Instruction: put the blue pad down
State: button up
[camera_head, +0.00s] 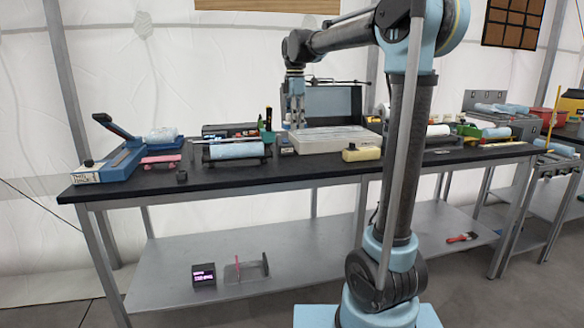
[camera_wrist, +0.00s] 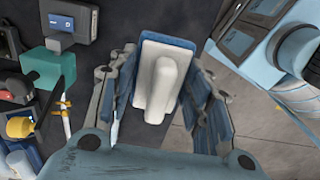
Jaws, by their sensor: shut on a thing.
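The blue pad (camera_wrist: 183,43) is between the fingers of my gripper (camera_wrist: 160,100) in the wrist view. It has a blue rim and a white upper part with a raised rounded grip. My gripper is shut on it, one finger on each side. In the head view my gripper (camera_head: 293,122) points down over the black-topped table (camera_head: 240,179), by the left end of a pale tray (camera_head: 330,140). The pad is too small to make out there, and I cannot tell its exact height above the table.
A teal holder (camera_wrist: 48,70) with tools stands close to the left of my gripper in the wrist view. A small device with a screen (camera_wrist: 66,22) is also near. A yellow block (camera_head: 362,154) lies by the table's front edge.

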jog(key=shift+a, duration=0.15)
jog(key=shift+f, duration=0.15)
send_over(294, 166)
notch_tip(294, 166, down, 9)
jog(key=shift+s+r, duration=0.1)
jog(key=shift+s, duration=0.05)
jog(key=shift+f, duration=2.6)
jog(key=o, duration=1.2)
notch_tip(294, 166, up, 12)
jog(key=shift+s+r, duration=0.1)
